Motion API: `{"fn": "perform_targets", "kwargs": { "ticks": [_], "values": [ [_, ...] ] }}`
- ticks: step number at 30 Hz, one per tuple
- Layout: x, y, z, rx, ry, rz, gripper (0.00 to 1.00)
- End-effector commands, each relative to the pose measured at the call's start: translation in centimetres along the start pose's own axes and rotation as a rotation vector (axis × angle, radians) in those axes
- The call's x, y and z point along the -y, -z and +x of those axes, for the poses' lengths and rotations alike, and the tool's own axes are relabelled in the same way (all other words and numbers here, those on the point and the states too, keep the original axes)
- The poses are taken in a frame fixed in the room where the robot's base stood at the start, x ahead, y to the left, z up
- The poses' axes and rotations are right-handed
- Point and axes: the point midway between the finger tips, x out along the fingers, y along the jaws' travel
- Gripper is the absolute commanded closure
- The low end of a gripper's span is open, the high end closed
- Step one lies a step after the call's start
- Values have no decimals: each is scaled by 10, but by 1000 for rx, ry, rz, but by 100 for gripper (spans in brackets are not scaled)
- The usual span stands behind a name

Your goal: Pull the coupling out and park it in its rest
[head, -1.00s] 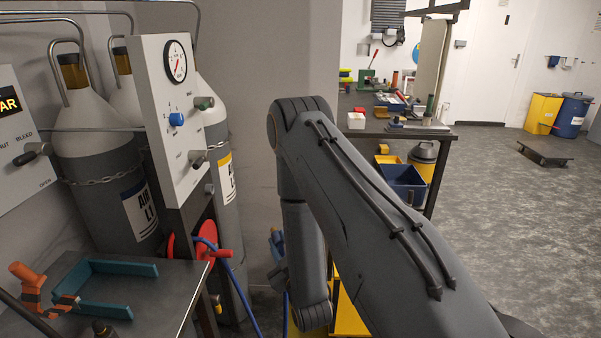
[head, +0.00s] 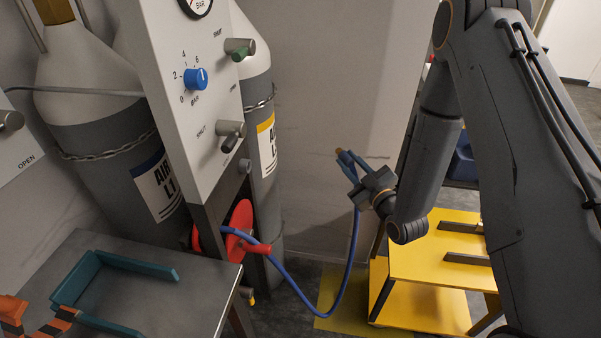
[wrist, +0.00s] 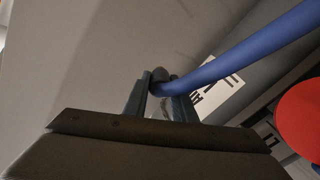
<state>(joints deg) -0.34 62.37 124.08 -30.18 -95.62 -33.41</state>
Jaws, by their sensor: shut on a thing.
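The coupling (head: 347,163) is blue with a brass-coloured tip and sits at the end of a blue hose (head: 308,300). My gripper (head: 366,183) is shut on it and holds it in the air, tip up and tilted left, right of the panel and apart from it. In the wrist view my gripper's fingers (wrist: 164,104) close around the dark end of the hose (wrist: 245,50); part of the coupling is hidden. I cannot tell which thing is the coupling's rest.
The white panel (head: 175,110) has a gauge, a blue knob (head: 195,79) and metal fittings. Gas cylinders (head: 90,110) stand behind it. A red reel (head: 237,228) hangs below. A grey table (head: 190,300) carries a teal bracket (head: 125,264). A yellow stand (head: 430,262) is right.

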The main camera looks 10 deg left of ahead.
Motion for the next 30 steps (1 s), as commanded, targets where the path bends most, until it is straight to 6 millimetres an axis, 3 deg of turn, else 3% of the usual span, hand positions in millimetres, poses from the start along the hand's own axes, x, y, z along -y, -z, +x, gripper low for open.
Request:
{"fn": "perform_targets", "kwargs": {
  "ticks": [5, 12, 18, 30],
  "values": [
    [46, 55, 17, -174, 291, -6, 100],
    [103, 106, -2, -376, 645, -3, 100],
    [125, 121, -22, -466, 802, -1, 100],
    [129, 124, -26, -485, 834, 1, 100]
  ]
}}
